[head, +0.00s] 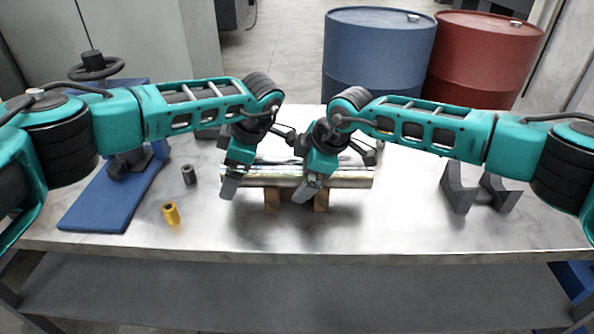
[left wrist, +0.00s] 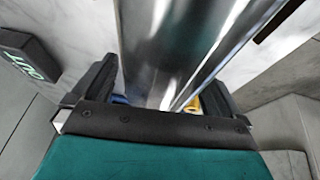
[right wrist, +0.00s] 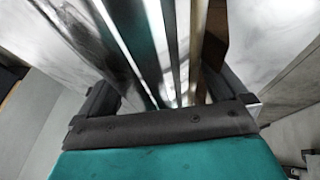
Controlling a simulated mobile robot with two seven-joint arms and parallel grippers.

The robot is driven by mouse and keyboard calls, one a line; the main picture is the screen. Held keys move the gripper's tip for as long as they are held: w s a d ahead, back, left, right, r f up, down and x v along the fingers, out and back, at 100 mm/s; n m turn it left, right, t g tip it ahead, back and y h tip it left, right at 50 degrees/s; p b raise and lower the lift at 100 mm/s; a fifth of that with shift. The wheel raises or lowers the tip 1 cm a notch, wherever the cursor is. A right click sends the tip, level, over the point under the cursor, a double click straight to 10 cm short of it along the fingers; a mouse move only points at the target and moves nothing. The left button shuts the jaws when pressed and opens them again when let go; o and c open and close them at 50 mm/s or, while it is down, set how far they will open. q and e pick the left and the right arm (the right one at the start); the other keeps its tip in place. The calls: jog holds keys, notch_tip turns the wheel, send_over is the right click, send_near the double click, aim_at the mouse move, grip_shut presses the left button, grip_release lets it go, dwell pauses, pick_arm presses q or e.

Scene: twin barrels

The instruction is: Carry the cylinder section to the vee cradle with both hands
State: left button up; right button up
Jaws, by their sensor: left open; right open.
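The cylinder section (head: 346,179) is a shiny metal tube lying sideways on wooden blocks (head: 272,200) mid-table. The vee cradle (head: 458,192) is a dark grey pair of angled supports, empty, at the right of the table. My left gripper (head: 229,187) is open at the tube's left end; the tube (left wrist: 180,45) runs between its fingers in the left wrist view. My right gripper (head: 304,189) is open over the tube's middle; the tube (right wrist: 150,45) also lies between its fingers in the right wrist view. Finger contact cannot be told. The grippers hide parts of the tube.
A yellow bushing (head: 171,213) and a small dark grey bushing (head: 189,174) stand left of the tube. Blue (head: 375,55) and red (head: 485,60) barrels stand behind the table. The tabletop between tube and cradle is clear.

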pick_arm(q)
jog(key=shift+c, duration=0.2)
pick_arm(e)
jog(key=shift+c, duration=0.2)
pick_arm(q)
grip_shut()
pick_arm(e)
grip_shut()
